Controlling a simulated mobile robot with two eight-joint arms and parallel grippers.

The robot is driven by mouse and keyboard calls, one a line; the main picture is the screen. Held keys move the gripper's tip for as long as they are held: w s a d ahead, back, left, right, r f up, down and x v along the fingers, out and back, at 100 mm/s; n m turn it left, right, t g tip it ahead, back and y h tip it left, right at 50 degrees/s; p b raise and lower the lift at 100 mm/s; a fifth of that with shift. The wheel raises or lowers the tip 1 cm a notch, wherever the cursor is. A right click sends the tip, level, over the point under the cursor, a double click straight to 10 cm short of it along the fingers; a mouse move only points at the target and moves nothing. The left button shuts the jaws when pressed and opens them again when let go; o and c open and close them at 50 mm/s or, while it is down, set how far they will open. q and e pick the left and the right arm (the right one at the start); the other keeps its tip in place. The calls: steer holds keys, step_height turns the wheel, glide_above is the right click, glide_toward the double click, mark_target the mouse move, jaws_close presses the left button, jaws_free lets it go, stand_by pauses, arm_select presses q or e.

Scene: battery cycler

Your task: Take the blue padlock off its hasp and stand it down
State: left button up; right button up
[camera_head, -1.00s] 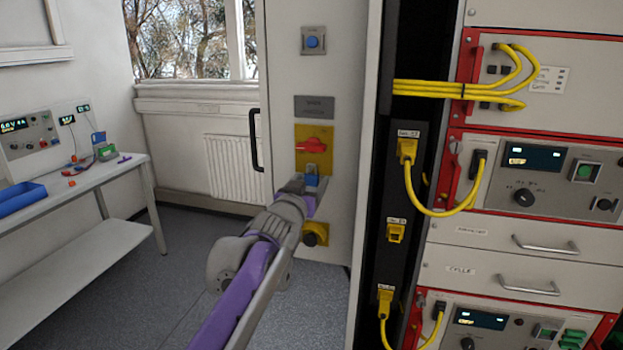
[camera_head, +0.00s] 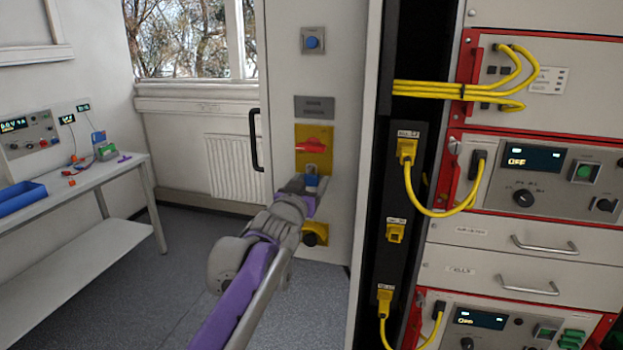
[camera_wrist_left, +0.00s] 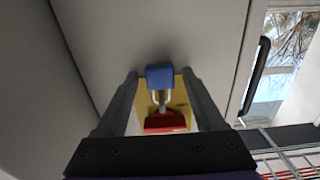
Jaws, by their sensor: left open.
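The blue padlock (camera_head: 311,181) hangs by its metal shackle at the lower part of the yellow plate (camera_head: 303,160), below the red switch handle (camera_head: 311,145) on the grey cabinet door. My left gripper (camera_head: 308,191) is at the padlock and partly covers it. In the left wrist view, which is upside down, the padlock body (camera_wrist_left: 160,76) lies between the two spread fingertips of my left gripper (camera_wrist_left: 160,78), with gaps on both sides. My right gripper is out of view.
A yellow fitting with a black knob (camera_head: 315,234) sits just below my left gripper. A black door handle (camera_head: 255,140) is to its left. A rack with yellow cables (camera_head: 435,210) stands at right.

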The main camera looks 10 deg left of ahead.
arm_select(q)
jaws_close()
steer(key=shift+r+p, duration=0.3)
steer(key=shift+r, duration=0.35)
steer(key=shift+s, duration=0.1)
stand_by(0.4)
steer(key=s, duration=0.6)
steer(key=shift+s+a+b, duration=0.15)
steer(key=shift+s+b, duration=0.25)
stand_by(0.7)
stand_by(0.5)
